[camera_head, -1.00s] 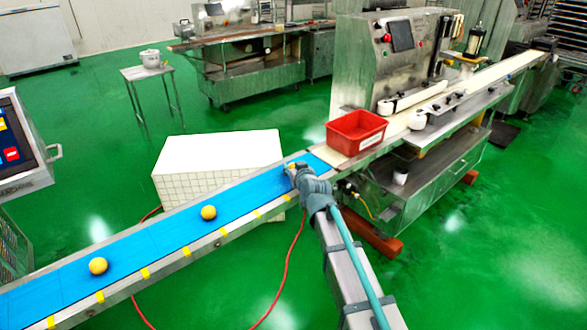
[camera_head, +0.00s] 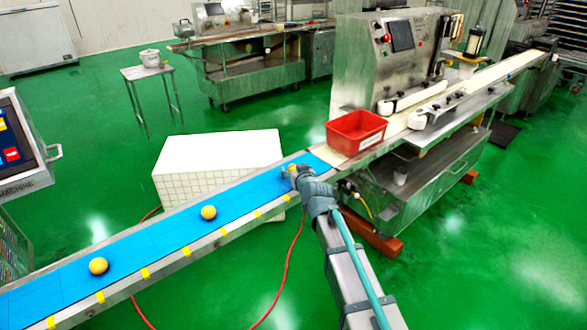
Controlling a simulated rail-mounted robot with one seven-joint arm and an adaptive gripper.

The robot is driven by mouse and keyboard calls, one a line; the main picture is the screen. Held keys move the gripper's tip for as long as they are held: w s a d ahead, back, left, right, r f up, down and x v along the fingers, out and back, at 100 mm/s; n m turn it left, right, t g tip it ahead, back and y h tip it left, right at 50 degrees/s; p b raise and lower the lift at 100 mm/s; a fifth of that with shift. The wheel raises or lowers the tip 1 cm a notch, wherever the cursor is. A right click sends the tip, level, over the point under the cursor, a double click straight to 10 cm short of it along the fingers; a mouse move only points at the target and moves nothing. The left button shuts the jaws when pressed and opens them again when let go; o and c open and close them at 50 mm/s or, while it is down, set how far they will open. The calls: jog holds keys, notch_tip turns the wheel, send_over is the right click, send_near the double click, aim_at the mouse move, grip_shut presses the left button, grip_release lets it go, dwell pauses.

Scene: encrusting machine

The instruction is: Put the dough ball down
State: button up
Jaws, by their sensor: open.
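A yellow dough ball (camera_head: 292,168) sits at the upper end of the blue conveyor belt (camera_head: 245,198). My gripper (camera_head: 294,174) is open right beside this ball and hides part of it; I cannot tell whether the fingers touch it. A second dough ball (camera_head: 208,212) lies in the middle of the belt. A third dough ball (camera_head: 98,266) lies further down the belt toward the lower left. Both of these are apart from my gripper.
A red bin (camera_head: 356,130) stands by the belt's upper end, in front of the steel encrusting machine (camera_head: 360,75). A white tiled block (camera_head: 215,160) stands behind the belt. A control panel (camera_head: 15,145) is at the left edge. The belt between the balls is clear.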

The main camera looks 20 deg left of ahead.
jog(key=shift+o, duration=0.6)
jog(key=v, duration=0.9)
jog(key=shift+s+d+b, duration=0.2)
jog(key=shift+s+b, duration=0.05)
jog(key=shift+b, duration=0.05)
jog(key=shift+r, duration=0.1)
